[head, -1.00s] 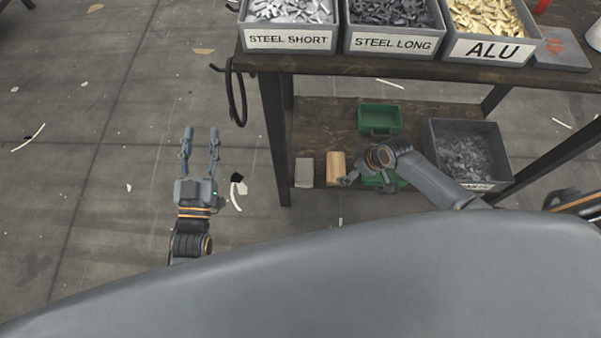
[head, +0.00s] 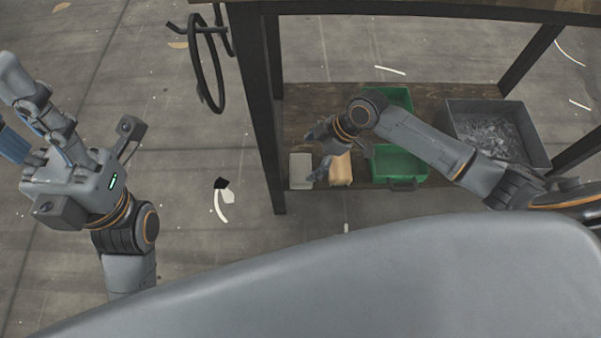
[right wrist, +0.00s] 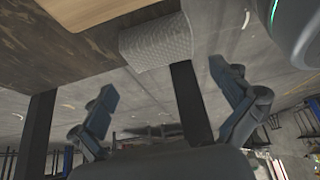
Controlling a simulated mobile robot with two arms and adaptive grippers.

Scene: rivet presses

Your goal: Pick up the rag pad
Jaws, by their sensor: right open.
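The rag pad, a pale grey textured block, lies at the left front of the lower shelf in the head view (head: 301,170). It shows at the top of the right wrist view (right wrist: 155,42), at the shelf edge. My right gripper (head: 316,153) is open beside the pad; its two fingers show spread and empty in the right wrist view (right wrist: 165,90). The pad is ahead of the fingertips, with no clear contact. My left gripper (head: 14,112) is at the left edge of the head view, above the floor, fingers spread and seemingly empty.
A tan block (head: 341,172) sits right beside the pad. Green bins (head: 398,165) and a grey bin of metal parts (head: 545,150) stand on the lower shelf. A dark table leg (head: 262,130) rises just left of the pad. Black rings (head: 197,65) hang from the table.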

